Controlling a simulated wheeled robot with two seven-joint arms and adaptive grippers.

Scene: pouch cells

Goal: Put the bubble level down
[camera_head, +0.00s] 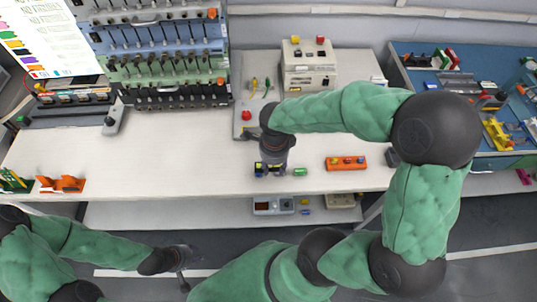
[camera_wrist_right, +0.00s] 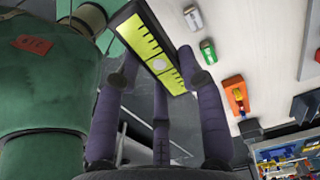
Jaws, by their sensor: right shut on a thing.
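The bubble level (camera_wrist_right: 150,45) is a dark bar with yellow-green marked faces and a round pale vial in its middle. My right gripper (camera_wrist_right: 160,82) is shut on it, with fingers on both sides, and the bar lies slanted in the wrist view. In the head view my right gripper (camera_head: 272,162) is low over the front part of the white table (camera_head: 160,165), and a small dark and yellow part of the level (camera_head: 262,170) shows at its tips. I cannot tell if the level touches the table. My left gripper (camera_head: 180,264) is in front of the table, over the floor, away from the level.
A small green object (camera_head: 300,172) lies just right of my right gripper. An orange block (camera_head: 346,163) with buttons is further right. A grey tool board (camera_head: 250,118) and a beige device (camera_head: 308,66) stand behind. The table's left middle is clear.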

